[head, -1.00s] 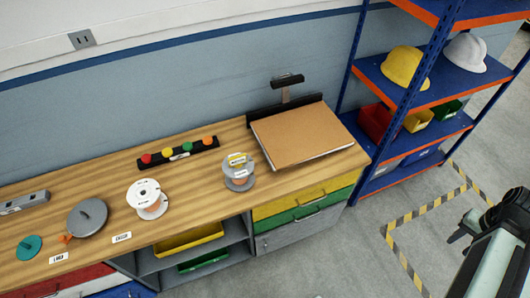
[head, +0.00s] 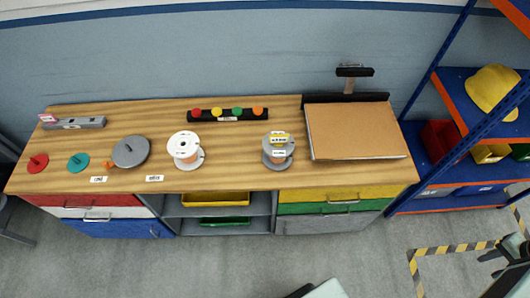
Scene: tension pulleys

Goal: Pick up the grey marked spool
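The grey marked spool (head: 268,158) stands upright on the wooden workbench (head: 230,172), right of the middle. It has a yellow label and a white label on it, and some copper colour shows at its core. A white spool (head: 185,143) with a copper-coloured core stands to its left. My gripper (head: 492,257) shows only in part at the lower right edge, above the floor and well away from the bench and the spool. Its fingers are too small and cut off to tell whether they are open.
A row of coloured knobs (head: 228,114) lies behind the spools. A brown board (head: 355,131) sits right of the grey spool. A grey disc (head: 130,152) and small teal (head: 78,162) and red discs (head: 37,163) lie left. A shelf rack (head: 450,110) stands right. Floor in front is clear.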

